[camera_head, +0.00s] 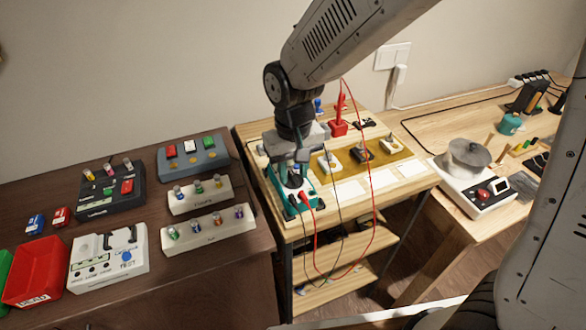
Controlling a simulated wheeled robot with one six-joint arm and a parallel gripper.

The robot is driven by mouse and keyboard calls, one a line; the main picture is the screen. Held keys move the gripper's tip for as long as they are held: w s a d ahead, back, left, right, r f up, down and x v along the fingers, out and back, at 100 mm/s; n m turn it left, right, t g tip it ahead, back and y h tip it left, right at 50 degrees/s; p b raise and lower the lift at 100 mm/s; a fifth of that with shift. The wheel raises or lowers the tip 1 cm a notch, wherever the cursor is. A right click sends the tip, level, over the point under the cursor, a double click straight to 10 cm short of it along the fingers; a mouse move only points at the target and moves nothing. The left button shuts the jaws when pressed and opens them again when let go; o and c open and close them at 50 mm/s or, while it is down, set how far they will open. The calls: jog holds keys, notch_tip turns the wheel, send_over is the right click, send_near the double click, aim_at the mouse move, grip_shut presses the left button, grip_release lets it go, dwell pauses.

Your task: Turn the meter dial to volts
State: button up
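The meter (279,200) is a teal-edged device lying at the left front of the light wooden cart top. A dark round part (294,181), which looks like its dial, shows partly on its face below my gripper. Which mark the dial points to is too small to read. My gripper (291,176) points down right over the meter, at or just above the dial. The fingers overlap the dial, and I cannot tell whether they touch it or how far apart they are. A red plug with a red lead and a dark lead come off the meter's front.
The red lead (373,200) loops over the cart's front edge. A red stand (340,117) and a yellow-brown panel with knobs (379,155) are behind and right. A dark table at left holds a white test box (108,262) and trays. A bench with a white device (474,186) is at right.

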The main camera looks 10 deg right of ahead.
grip_shut()
jog(key=shift+m, duration=3.3)
grip_release()
